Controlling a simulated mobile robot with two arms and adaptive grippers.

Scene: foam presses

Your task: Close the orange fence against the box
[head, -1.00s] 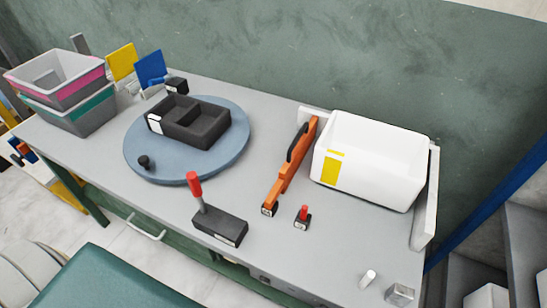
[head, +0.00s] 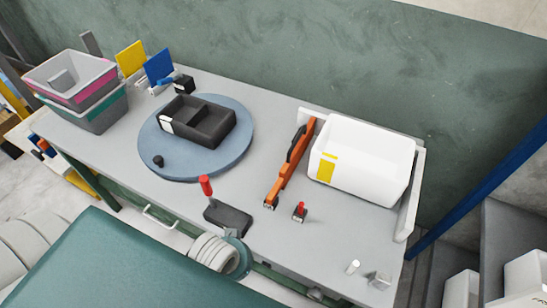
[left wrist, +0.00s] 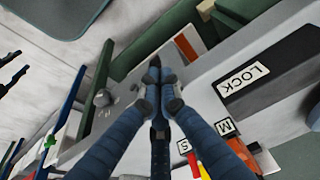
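The orange fence (head: 287,174) is a long bar with a black handle, in the head view. It lies left of the white box (head: 372,165), which has a yellow patch. A narrow wedge of table shows between them, wider at the near end. Contact at the far end cannot be told. The box sits by a white back wall (head: 304,116) and right wall (head: 410,198). In the left wrist view, my left gripper (left wrist: 159,78) has blue fingers converging with their tips together, with nothing seen between them. My right gripper is in neither view.
A black block (head: 229,219) with a red-topped lever (head: 205,186) and a small red-knobbed piece (head: 300,212) stand near the fence. A blue turntable (head: 155,172) carries a black tray (head: 207,143). A LOCK label (left wrist: 244,78) shows in the left wrist view.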

